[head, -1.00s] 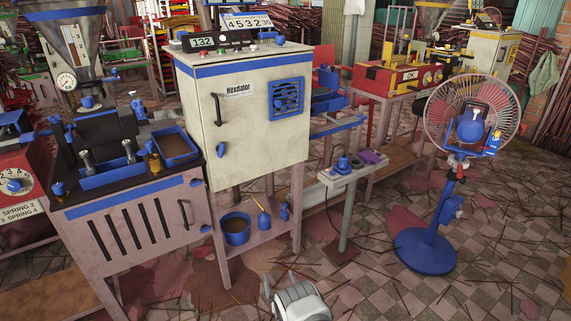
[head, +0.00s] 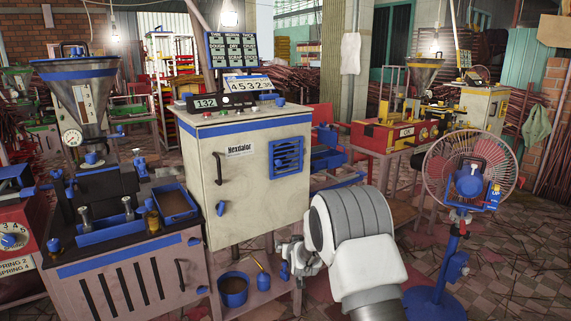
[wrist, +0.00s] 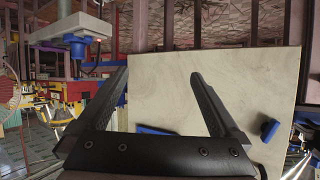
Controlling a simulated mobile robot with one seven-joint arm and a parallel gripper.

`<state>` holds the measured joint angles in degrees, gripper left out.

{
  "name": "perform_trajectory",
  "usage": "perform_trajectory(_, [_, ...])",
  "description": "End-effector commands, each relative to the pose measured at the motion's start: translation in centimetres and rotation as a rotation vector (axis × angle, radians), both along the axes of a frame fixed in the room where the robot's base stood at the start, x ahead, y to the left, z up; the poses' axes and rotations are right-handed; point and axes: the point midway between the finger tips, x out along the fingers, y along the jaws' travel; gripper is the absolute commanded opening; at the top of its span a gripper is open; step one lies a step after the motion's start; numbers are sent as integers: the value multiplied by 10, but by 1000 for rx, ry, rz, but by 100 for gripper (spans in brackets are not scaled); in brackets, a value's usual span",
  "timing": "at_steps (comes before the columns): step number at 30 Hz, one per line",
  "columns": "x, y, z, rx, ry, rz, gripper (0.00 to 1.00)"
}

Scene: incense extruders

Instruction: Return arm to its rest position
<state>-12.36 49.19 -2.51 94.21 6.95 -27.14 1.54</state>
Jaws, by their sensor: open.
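My gripper (head: 291,256) is at the end of my white and grey arm, in the lower middle of the head view, in front of the lower right of the cream Hexdalor cabinet (head: 240,185). In the wrist view my gripper (wrist: 160,85) has its two dark fingers spread wide apart with nothing between them. The cabinet's pale panel (wrist: 255,75) fills the right of the wrist view behind the fingers. My arm hides the small stand right of the cabinet and part of the floor in the head view.
A blue-based fan (head: 468,185) stands right of my arm. A hopper machine (head: 120,250) stands left of the cabinet. A blue pot (head: 233,290) is on the cabinet's lower shelf. A red and yellow machine (head: 395,135) is behind. Floor shows at the far right.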

Motion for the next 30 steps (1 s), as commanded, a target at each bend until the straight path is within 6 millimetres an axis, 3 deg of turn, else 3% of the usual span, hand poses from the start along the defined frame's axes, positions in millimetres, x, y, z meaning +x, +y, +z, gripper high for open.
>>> perform_trajectory(1, [-7, -6, 24, 1, 13, -4, 100])
perform_trajectory(6, [-39, -22, 79, 0, 85, -8, 100])
perform_trajectory(15, [-123, -52, 158, -9, 213, -12, 100])
perform_trajectory(24, [-231, -79, 208, -27, 338, -17, 100])
perform_trajectory(30, [-311, -94, 223, -43, 421, -24, 100])
